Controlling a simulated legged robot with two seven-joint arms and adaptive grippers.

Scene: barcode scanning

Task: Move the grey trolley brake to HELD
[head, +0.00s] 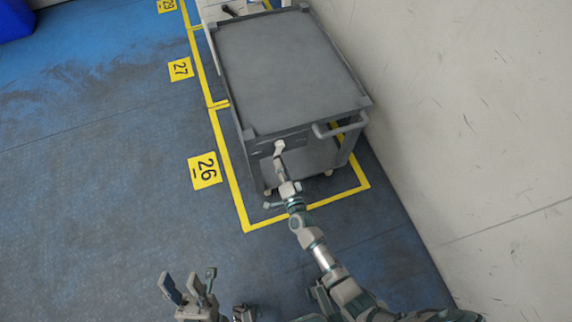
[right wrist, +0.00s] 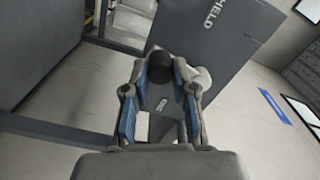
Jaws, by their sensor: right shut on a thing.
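The grey trolley (head: 288,70) stands by the wall with its handle end facing me. Its brake lever (head: 279,147) is a small pale part on that end panel. My right gripper (head: 282,168) reaches up to it and is shut on it. In the right wrist view the right gripper (right wrist: 160,105) has its blue-padded fingers on either side of the dark lever end (right wrist: 160,68). The word HELD (right wrist: 210,14) is on the grey panel above and to the right of the lever. My left gripper (head: 184,288) is open and empty, low in the head view, away from the trolley.
A push handle (head: 340,127) sticks out at the trolley's right corner. Yellow floor lines (head: 232,180) surround the trolley, with the number plate 26 (head: 204,170) at left. The wall (head: 470,110) is close on the right.

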